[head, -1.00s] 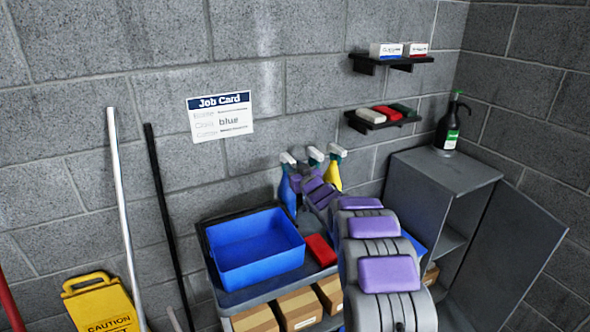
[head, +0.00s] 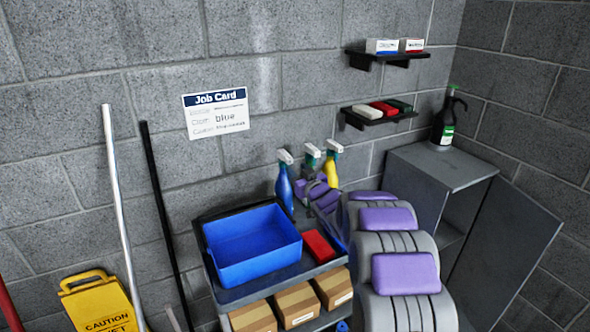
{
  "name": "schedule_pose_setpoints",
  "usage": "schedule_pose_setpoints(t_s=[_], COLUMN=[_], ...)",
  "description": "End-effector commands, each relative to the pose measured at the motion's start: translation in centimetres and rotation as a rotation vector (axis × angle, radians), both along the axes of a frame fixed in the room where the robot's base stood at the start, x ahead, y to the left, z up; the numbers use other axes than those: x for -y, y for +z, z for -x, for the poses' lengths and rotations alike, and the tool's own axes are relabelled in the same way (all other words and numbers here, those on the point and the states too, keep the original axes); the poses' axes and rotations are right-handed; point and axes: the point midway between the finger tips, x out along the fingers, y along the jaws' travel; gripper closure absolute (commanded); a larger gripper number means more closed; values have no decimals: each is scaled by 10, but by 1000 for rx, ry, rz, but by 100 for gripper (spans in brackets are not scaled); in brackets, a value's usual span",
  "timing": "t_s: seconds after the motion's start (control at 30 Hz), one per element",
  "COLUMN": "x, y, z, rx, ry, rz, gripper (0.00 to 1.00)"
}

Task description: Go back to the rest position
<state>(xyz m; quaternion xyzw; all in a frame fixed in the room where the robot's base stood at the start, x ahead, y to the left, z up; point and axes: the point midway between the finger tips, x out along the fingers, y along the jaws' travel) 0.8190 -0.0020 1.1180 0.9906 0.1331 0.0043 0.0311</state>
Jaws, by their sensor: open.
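My gripper (head: 308,180) is at the far end of my grey and purple arm, in front of the spray bottles on the cart. Its fingers are small and partly hidden by my arm. It appears open, with nothing seen held in it. A blue spray bottle (head: 284,186) stands left of it and a yellow one (head: 331,168) right of it. A third bottle with a green and white head (head: 312,152) is mostly hidden behind my gripper.
The cart (head: 240,291) carries an empty blue bin (head: 253,244), a red pad (head: 319,246) and cardboard boxes (head: 297,304) below. A job card (head: 215,112) reads "blue". A grey cabinet (head: 441,166) stands open at right, a dark bottle (head: 444,122) on top.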

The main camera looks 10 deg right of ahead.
Motion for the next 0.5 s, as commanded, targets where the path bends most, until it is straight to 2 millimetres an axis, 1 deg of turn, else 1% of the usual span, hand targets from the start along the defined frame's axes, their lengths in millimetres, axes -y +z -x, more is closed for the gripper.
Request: schedule_pose_setpoints(t_s=[0.1,0.2,0.5], x=[3,4,4], y=[-1,-1,-1], z=[9,14,15], rx=[-3,-2,-2], ry=[-1,0,0], rz=[0,1,1], gripper=[55,55,55])
